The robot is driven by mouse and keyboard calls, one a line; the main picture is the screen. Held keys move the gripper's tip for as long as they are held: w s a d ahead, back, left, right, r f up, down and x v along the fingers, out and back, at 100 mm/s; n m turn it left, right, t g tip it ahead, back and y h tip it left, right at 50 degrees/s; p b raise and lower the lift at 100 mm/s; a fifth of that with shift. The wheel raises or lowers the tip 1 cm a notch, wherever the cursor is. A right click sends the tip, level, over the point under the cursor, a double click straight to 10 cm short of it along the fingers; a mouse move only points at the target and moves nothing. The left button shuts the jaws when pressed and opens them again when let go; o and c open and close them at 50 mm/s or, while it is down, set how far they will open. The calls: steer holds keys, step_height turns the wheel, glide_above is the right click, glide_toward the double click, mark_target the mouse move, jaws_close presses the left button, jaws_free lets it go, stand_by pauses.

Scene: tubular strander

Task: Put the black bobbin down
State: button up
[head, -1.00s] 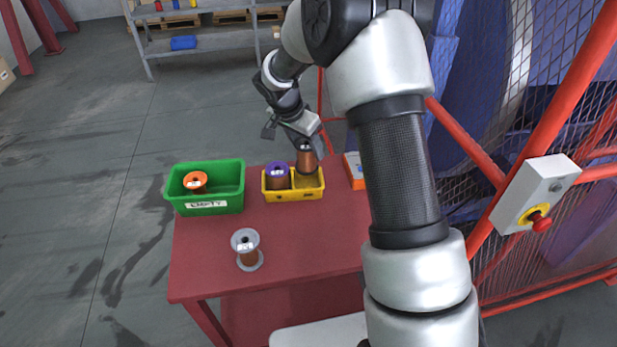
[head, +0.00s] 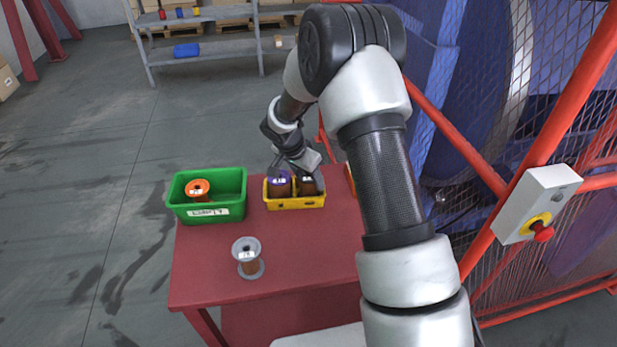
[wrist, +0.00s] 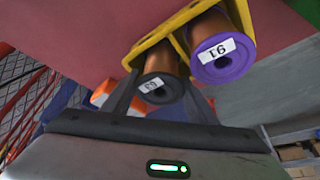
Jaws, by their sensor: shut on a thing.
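The black bobbin (head: 308,184), wound with copper wire, stands in the right compartment of the yellow tray (head: 295,203). In the wrist view its black flange (wrist: 159,88) has a label that appears to read 63. My gripper (head: 312,170) is shut on it from above and behind; in the wrist view the fingers (wrist: 158,95) lie on either side of the flange. A purple bobbin (head: 279,186), labelled 91 in the wrist view (wrist: 222,55), sits in the left compartment. Whether the black bobbin touches the tray floor is hidden.
A green bin (head: 228,183) with an orange bobbin (head: 197,189) stands left of the tray. A grey bobbin (head: 247,257) stands on the red table (head: 300,262) nearer the front. A red-framed mesh guard (head: 520,185) rises at the right.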

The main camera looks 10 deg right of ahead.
steer(key=o, duration=1.5)
